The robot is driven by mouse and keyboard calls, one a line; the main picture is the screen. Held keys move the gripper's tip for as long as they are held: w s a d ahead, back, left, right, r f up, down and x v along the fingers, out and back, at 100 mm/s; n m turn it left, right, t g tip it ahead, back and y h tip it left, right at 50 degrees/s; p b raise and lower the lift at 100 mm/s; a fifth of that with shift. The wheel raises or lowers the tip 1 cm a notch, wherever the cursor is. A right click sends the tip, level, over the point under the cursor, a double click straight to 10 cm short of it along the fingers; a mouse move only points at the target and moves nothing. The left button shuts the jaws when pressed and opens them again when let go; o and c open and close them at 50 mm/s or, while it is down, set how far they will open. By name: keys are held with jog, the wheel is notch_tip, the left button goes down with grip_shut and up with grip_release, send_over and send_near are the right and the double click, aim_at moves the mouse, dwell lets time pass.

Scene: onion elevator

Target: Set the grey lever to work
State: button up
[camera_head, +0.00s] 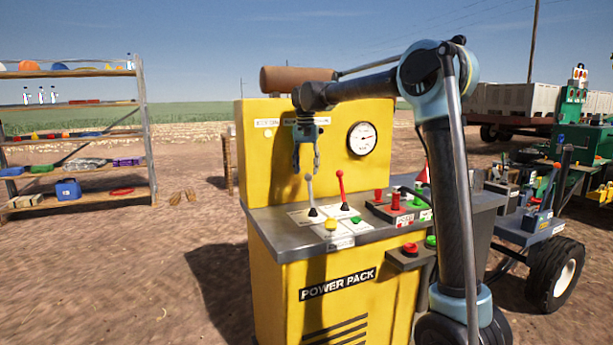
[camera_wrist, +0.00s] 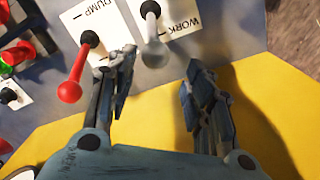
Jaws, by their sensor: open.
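The grey lever (camera_head: 310,195) stands upright on the sloped grey top of the yellow power pack (camera_head: 263,185), at its left side. In the wrist view the grey lever (camera_wrist: 154,50) rises from a white plate marked WORK. My gripper (camera_head: 307,168) points down above the grey lever. In the wrist view my gripper (camera_wrist: 158,82) is open, its fingers apart, with the grey lever's knob between and just ahead of them.
Red and green buttons (camera_head: 396,203) sit right of the levers. A pressure gauge (camera_head: 362,139) is on the upright panel behind. A shelf (camera_head: 150,150) stands at far left, and a wheeled cart (camera_head: 530,228) is at right. Open dirt lies left of the power pack.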

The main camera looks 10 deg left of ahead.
notch_tip(320, 180, up, 9)
jog(key=shift+a, duration=0.15)
dwell(0.4)
jog(key=s+d+f, duration=0.3)
jog(key=s+d, duration=0.2)
jog(key=d, duration=0.4)
jog(key=s+d+f+t, duration=0.1)
jog(key=s+d+f, duration=0.3)
jog(key=d, duration=0.6)
jog(key=s+d+f, duration=0.3)
jog(key=s+d, duration=0.2)
jog(key=d, duration=0.4)
jog(key=s+d+f, duration=0.6)
jog(key=s+f, duration=0.4)
jog(key=f, duration=0.2)
jog(key=s+d+f+t, duration=0.1)
jog(key=s+d+f, duration=0.6)
jog(key=s+f, duration=0.4)
jog(key=shift+s+d+f, duration=0.15)
jog(key=shift+f, duration=0.55)
